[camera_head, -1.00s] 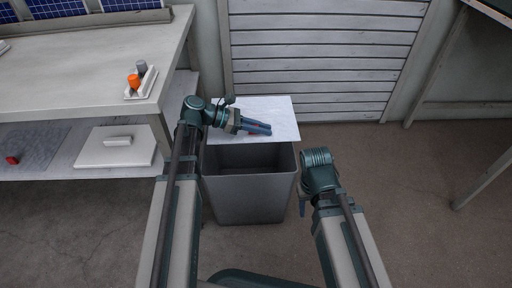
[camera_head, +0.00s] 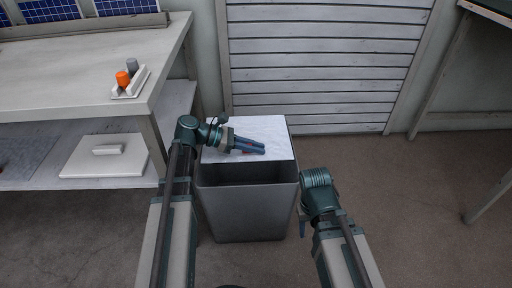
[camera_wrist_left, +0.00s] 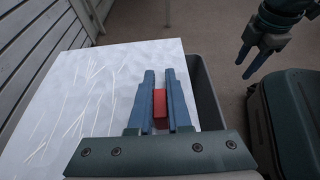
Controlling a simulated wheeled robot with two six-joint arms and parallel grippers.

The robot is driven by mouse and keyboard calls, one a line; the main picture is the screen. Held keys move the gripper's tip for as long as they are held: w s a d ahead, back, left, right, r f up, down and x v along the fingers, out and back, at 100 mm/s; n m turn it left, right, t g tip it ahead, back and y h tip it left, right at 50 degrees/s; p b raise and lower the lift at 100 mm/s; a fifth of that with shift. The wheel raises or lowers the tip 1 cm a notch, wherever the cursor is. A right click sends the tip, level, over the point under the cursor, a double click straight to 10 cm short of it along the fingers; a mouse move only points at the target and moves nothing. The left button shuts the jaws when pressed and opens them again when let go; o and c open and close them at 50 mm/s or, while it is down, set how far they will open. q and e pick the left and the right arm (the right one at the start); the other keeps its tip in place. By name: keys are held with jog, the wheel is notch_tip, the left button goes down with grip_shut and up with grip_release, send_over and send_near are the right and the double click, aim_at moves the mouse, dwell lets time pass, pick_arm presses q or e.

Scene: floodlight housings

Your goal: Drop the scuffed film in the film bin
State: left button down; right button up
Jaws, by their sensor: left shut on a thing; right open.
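The scuffed film (camera_head: 272,130) is a flat white sheet above the back part of the grey film bin (camera_head: 245,215). The wrist view shows pale scratches across the film (camera_wrist_left: 100,85). My left gripper (camera_head: 264,150) is shut over the film, with a red piece (camera_wrist_left: 160,103) between its fingers, seemingly the film's tab. The bin's dark opening shows in front of the film, and its side (camera_wrist_left: 205,95) shows beside the film in the wrist view. My right gripper (camera_head: 302,228) hangs right of the bin, open and empty; it also shows in the wrist view (camera_wrist_left: 254,66).
A workbench (camera_head: 70,80) stands at the left, with a small white tray (camera_head: 140,84) holding an orange and a grey piece. A white lidded box (camera_head: 105,165) sits on its lower shelf. A slatted shutter (camera_head: 320,70) is behind the bin. The floor at right is clear.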

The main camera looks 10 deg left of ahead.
aim_at(256, 155)
pick_arm(q)
jog(key=shift+f+b, duration=1.65)
jog(key=shift+f, duration=0.35)
pick_arm(e)
notch_tip(256, 155, down, 4)
jog(key=shift+r, duration=0.1)
pick_arm(q)
jog(key=c, duration=0.8)
grip_release()
jog(key=shift+r, duration=0.15)
